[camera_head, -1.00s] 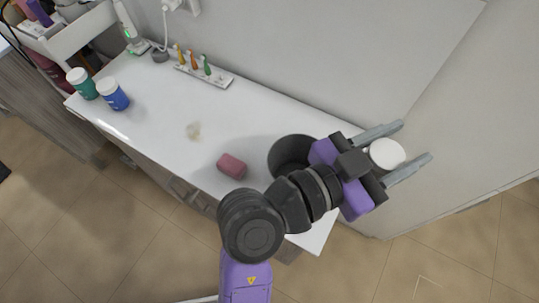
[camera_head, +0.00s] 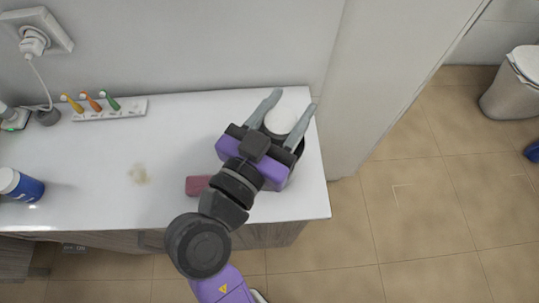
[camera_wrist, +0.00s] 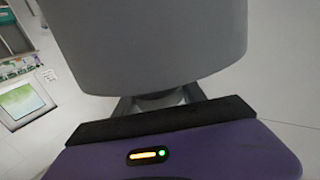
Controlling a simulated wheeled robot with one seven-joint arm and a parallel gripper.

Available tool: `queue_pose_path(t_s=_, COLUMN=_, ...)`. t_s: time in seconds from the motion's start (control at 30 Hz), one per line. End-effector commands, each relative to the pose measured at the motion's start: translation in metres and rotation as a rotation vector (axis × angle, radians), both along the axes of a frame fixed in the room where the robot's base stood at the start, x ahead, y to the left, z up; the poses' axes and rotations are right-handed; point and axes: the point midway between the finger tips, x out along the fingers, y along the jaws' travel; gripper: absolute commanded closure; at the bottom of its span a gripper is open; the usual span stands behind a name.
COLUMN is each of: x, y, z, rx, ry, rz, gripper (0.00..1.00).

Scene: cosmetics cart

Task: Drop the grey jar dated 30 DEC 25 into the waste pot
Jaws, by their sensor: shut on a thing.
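My gripper (camera_head: 293,100) is shut on a jar with a round white lid (camera_head: 284,116), held between its two grey fingers. In the wrist view the jar's plain grey body (camera_wrist: 150,45) fills the top of the picture. No date shows on the side in view. The dark grey waste pot (camera_head: 299,150) stands at the right end of the white counter (camera_head: 170,135). It is mostly hidden under my gripper and the jar. From above, the jar overlaps the pot's far side; its height over the rim cannot be told.
A dull red block (camera_head: 196,185) lies left of the pot, close to my arm. A blue jar with a white lid (camera_head: 22,186) stands at the far left. A white rack (camera_head: 112,110) with small coloured brushes sits by the wall.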

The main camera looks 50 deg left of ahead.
Motion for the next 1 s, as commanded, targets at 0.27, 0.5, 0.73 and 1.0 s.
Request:
queue_pose_path(t_s=0.27, x=0.0, y=0.0, z=0.001, rx=0.0, ry=-0.001, rz=0.0, gripper=0.37)
queue_pose_path(t_s=0.5, x=0.0, y=0.0, z=0.001, rx=0.0, ry=0.0, rz=0.0, gripper=0.27)
queue_pose_path(t_s=0.73, x=-0.008, y=-0.002, z=-0.001, rx=0.0, ry=0.0, rz=0.0, gripper=0.27)
queue_pose_path(t_s=1.0, x=-0.049, y=-0.013, z=-0.002, rx=0.0, ry=0.001, rz=0.002, gripper=0.27)
